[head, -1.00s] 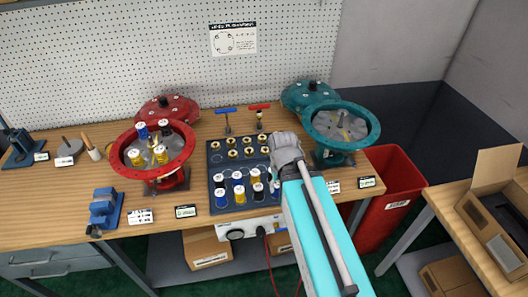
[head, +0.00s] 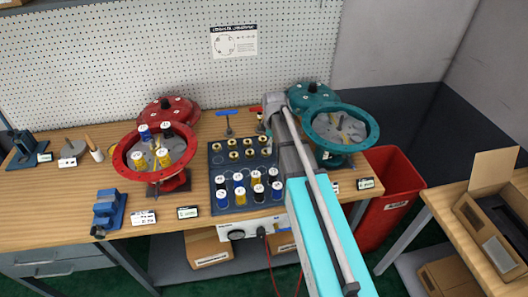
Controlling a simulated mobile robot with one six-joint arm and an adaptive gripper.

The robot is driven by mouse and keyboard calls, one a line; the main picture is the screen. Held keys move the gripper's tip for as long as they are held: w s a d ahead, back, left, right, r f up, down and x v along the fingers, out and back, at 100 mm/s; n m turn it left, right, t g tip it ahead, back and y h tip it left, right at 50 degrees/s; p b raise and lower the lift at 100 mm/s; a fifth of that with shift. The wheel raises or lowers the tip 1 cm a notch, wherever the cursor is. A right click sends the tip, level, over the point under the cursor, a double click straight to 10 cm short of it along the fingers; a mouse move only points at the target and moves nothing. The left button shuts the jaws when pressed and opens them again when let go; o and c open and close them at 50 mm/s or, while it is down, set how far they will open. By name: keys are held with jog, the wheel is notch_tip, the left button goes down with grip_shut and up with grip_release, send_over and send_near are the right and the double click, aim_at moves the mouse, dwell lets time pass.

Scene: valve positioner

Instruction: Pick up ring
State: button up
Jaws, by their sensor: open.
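Several brass rings (head: 234,155) sit in rows on the back part of a dark tray (head: 216,172) in the middle of the bench. My gripper (head: 268,128) is at the tray's back right corner, close to the rings there. It points down and is open. It is small and partly hidden by my wrist, so I cannot tell whether a ring stands between its fingers. My arm covers the tray's right edge.
Several blue, yellow and black capped cylinders (head: 239,197) stand on the tray's front half. A red valve body (head: 130,170) holding more cylinders is at left. A teal valve body (head: 365,145) is at right. A blue-handled tool (head: 227,113) stands behind the tray.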

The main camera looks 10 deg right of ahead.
jog(key=w+r+n+p, duration=0.1)
jog(key=w+n, duration=0.5)
jog(key=w, duration=0.4)
jog(key=shift+d+r, duration=0.15)
jog(key=shift+d, duration=0.1)
notch_tip(320, 180, down, 9)
jog(key=b, duration=0.8)
jog(key=shift+r+b, duration=0.15)
jog(key=shift+b, duration=0.15)
jog(key=f+b, duration=0.3)
jog(key=shift+a+f, duration=0.2)
jog(key=shift+a, duration=0.15)
jog(key=shift+f+b, duration=0.9)
jog(key=shift+b, duration=0.25)
